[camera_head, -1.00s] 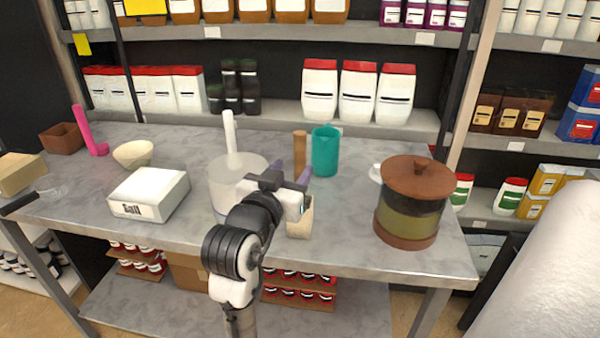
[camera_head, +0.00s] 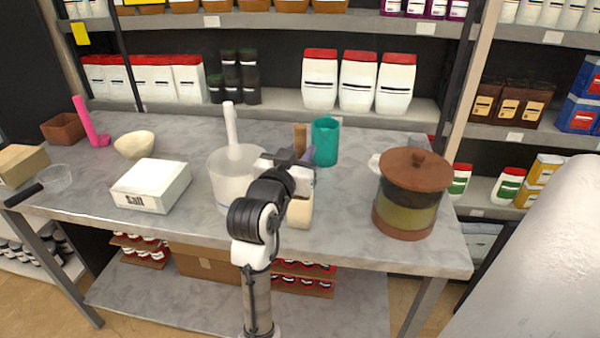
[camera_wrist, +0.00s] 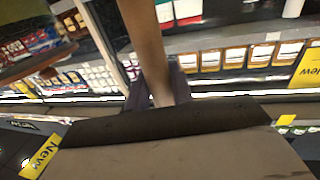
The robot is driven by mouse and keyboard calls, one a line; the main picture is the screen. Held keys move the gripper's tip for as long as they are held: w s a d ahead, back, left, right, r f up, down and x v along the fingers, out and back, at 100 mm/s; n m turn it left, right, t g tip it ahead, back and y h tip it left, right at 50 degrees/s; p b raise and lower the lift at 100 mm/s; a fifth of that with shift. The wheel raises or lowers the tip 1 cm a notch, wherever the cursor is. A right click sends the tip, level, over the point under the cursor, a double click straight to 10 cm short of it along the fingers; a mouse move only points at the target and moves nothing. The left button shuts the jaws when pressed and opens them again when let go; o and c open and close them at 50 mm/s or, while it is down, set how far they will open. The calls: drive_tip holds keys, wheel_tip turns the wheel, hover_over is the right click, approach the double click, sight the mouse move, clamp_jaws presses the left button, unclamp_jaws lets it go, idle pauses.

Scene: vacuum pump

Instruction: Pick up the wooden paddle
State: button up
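The wooden paddle (camera_head: 300,138) is a slim brown stick. It stands in a small cream holder (camera_head: 299,212), left of the teal mug. In the wrist view the paddle (camera_wrist: 145,40) runs down between the two dark purple fingers of my gripper (camera_wrist: 158,90). A finger lies close against each side of it, so the gripper looks shut on it. In the head view my gripper (camera_head: 302,155) is at the paddle, just above the holder. My wrist and the fingers hide the paddle's middle, and its lower end is hidden in the holder.
A translucent pot (camera_head: 228,170) with a white pestle-like stick stands close on the left. The teal mug (camera_head: 325,143) is close on the right. The table's front right is clear.

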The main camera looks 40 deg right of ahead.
clamp_jaws()
drive_tip(key=shift+r, duration=0.1)
wheel_tip(320, 180, up, 20)
drive_tip(key=b, duration=0.1)
drive_tip(key=shift+b, duration=0.35)
drive_tip(key=shift+f, duration=0.2)
idle(0.7)
